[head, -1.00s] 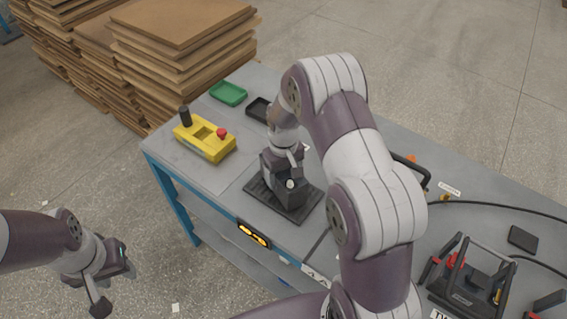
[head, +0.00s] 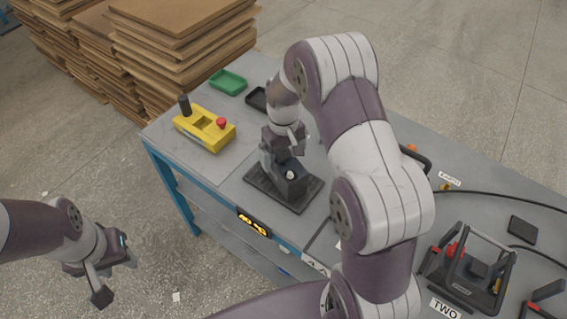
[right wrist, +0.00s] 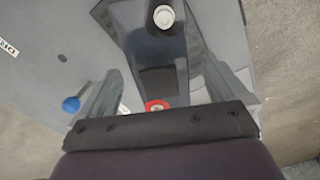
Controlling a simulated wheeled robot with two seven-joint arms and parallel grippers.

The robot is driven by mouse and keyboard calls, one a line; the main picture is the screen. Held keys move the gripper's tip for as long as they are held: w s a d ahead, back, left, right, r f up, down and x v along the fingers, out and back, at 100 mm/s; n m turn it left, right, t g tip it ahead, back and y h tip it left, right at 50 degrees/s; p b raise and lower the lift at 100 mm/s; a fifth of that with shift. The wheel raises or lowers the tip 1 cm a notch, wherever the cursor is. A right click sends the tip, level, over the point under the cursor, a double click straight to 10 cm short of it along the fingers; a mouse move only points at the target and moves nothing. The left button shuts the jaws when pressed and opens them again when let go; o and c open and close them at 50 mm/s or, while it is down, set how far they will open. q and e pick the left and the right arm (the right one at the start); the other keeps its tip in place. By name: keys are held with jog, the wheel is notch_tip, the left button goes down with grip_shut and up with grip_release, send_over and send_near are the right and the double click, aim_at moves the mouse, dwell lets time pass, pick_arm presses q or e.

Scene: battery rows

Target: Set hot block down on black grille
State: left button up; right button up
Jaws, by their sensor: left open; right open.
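The hot block (head: 291,183), dark with a round pale knob, stands on the black grille (head: 257,180) near the table's front edge. In the right wrist view, the block (right wrist: 158,48) lies between two spread fingers, with its knob at the top and a red ring near the palm. My right gripper (head: 284,150) is open, just above and behind the block; contact is hard to judge. My left gripper (head: 116,277) is open and empty, off the table at the lower left.
A yellow control box (head: 204,128) with a red button stands left of the grille. A green tray (head: 228,82) and a black tray (head: 257,99) lie behind. A black-framed device (head: 465,270) and cables occupy the right side. My right arm hides the table's middle.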

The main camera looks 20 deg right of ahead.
jog(key=r, duration=0.8)
jog(key=shift+s+a, duration=0.15)
jog(key=shift+s, duration=0.25)
jog(key=s+a+m+t, duration=0.1)
jog(key=s+a, duration=0.3)
jog(key=s, duration=1.2)
jog(key=shift+f, duration=0.35)
